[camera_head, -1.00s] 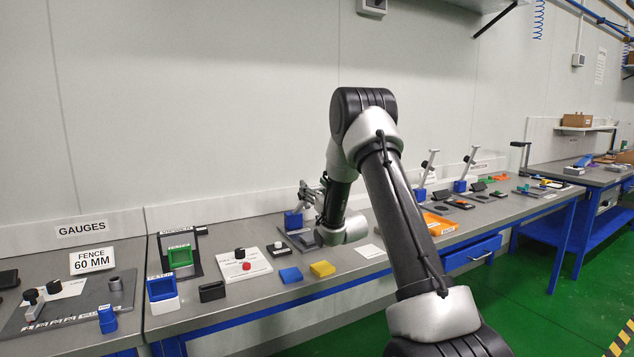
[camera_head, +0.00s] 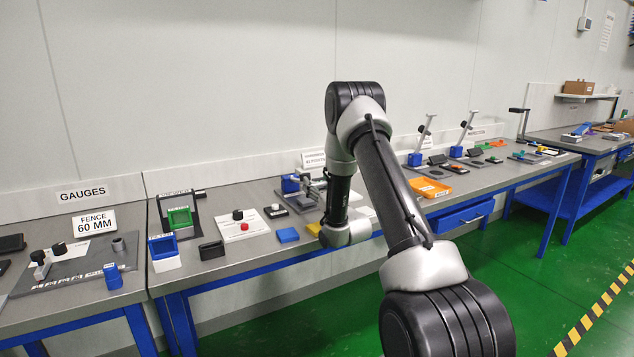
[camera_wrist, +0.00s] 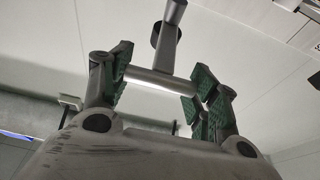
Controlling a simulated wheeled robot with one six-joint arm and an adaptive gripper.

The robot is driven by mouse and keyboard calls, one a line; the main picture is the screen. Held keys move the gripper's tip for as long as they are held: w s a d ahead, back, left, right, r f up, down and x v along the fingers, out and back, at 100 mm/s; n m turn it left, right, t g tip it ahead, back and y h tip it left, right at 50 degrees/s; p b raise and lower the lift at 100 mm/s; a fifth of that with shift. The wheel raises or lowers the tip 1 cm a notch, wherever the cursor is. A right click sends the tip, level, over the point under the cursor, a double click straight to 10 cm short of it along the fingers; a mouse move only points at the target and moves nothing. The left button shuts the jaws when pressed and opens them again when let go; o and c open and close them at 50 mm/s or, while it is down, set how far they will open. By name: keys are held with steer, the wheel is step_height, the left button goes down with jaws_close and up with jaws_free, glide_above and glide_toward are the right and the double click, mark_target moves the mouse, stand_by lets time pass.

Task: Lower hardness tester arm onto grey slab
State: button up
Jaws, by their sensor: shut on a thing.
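The tester's blue base (camera_head: 290,184) stands at the back of the middle bench, just left of my forearm. My gripper (camera_wrist: 160,80) is shut on a grey crossbar handle (camera_wrist: 150,78) in the wrist view. The tester arm (camera_wrist: 172,45), a grey bar with a dark round part near its top, rises from this handle in that view. In the head view my gripper (camera_head: 317,183) is small and partly behind my arm, right of the blue base. A grey plate (camera_head: 302,203) lies below it. I cannot make out the slab itself, or whether the arm touches it.
Two similar testers with raised arms (camera_head: 424,132) stand further right. An orange tray (camera_head: 430,187), a blue block (camera_head: 287,235), a black block (camera_head: 211,250) and a white board (camera_head: 238,226) lie on the bench. Green floor is clear in front.

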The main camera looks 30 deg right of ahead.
steer(key=shift+f, duration=0.1)
steer(key=o, duration=1.5)
steer(key=shift+c, duration=0.2)
steer(key=s, duration=1.3)
steer(key=shift+d, duration=0.2)
steer(key=shift+f, duration=0.1)
